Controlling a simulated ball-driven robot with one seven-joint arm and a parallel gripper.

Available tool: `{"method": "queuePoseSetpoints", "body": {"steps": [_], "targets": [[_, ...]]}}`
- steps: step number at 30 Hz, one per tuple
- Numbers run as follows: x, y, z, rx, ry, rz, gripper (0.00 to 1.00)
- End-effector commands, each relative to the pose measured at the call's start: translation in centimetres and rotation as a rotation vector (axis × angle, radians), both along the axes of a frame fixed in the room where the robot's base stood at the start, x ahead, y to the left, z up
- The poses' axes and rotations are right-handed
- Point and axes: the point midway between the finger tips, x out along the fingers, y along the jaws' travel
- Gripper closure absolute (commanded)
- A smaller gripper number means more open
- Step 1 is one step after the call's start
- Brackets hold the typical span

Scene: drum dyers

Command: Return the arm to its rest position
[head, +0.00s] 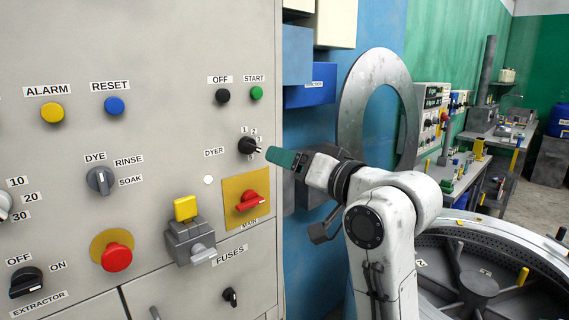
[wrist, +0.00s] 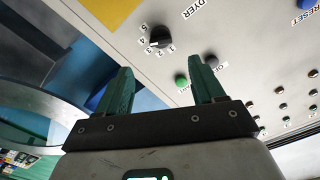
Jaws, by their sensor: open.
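My white arm reaches up in front of the control panel (head: 150,110) in the head view. My gripper (head: 272,156) has green fingers and points left, close to the black DYER selector knob (head: 247,146). In the wrist view my gripper (wrist: 160,85) shows two green fingers spread apart with nothing between them. The DYER knob (wrist: 160,37) is beyond the fingertips, with numbers around it. The green START button (wrist: 182,80) and the dark OFF button (wrist: 211,60) show between and beside the fingers. Whether a finger touches the panel is hard to tell.
The red MAIN switch (head: 250,201) on its yellow plate sits just below the gripper. A grey metal ring (head: 346,110) stands behind my arm. A large round drum (head: 445,240) lies at lower right. A bench with equipment (head: 470,180) stands farther back.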

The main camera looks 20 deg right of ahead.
Motion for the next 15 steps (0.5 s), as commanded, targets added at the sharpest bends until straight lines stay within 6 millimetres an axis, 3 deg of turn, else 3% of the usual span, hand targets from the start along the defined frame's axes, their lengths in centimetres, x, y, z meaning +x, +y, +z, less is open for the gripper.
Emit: {"method": "queuePoseSetpoints", "body": {"steps": [5, 8, 11, 15], "targets": [[0.0, 0.0, -0.1, -0.001, 0.002, 0.0, 0.32], [-0.1, 0.0, -1.7, -0.009, 0.032, -0.005, 0.32], [-0.5, -0.2, -5.9, -0.036, 0.108, -0.02, 0.32], [-2.6, -0.6, -14.8, -0.105, 0.283, -0.044, 0.32]]}}
